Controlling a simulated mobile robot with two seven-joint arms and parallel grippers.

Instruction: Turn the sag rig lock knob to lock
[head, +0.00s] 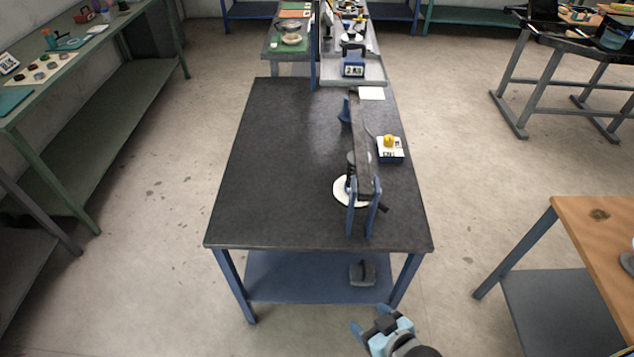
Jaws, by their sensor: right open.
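The sag rig (361,150) stands on the right half of a dark-topped table. It has a long dark bar, blue uprights at its near end and a blue support at its far end. A yellow knob (389,141) sits on a small labelled box (391,156) right of the bar; its lettering is too small to read. A small dark handle-like part (383,208) sticks out near the blue uprights. I cannot tell which is the lock knob. My right gripper (369,320) is open and empty, in front of the table's near edge, apart from the rig. My left gripper is out of view.
The left half of the table top (270,170) is bare. A white disc (345,192) lies under the bar's near end. A dark object (362,272) sits on the blue lower shelf (300,280). A wooden-topped table (600,250) stands at the right.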

